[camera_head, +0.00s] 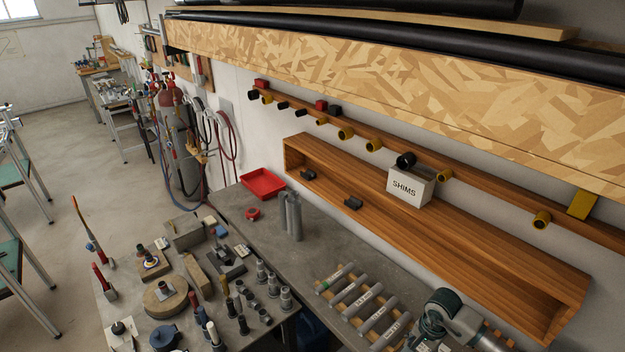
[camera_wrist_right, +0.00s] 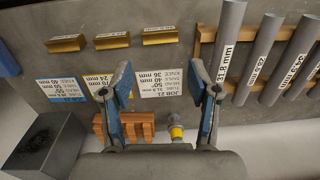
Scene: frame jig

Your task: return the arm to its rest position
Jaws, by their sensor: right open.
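My right arm (camera_head: 455,325) comes in at the bottom right of the head view, over the front of the grey bench. In the right wrist view, my right gripper (camera_wrist_right: 163,90) has its two blue-padded fingers wide apart with nothing held between them. Below the fingers in that view lie a white label card (camera_wrist_right: 168,82), a wooden slotted block (camera_wrist_right: 125,125) and a small yellow-ringed fitting (camera_wrist_right: 176,130). My left gripper is in neither view.
A wooden rack of labelled grey tubes (camera_head: 362,305) lies close to my right arm; the tubes also show in the wrist view (camera_wrist_right: 262,55). A long wooden trough (camera_head: 450,235) with a SHIMS box (camera_head: 408,187) runs behind. Upright grey cylinders (camera_head: 291,218) and a red tray (camera_head: 263,184) stand left.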

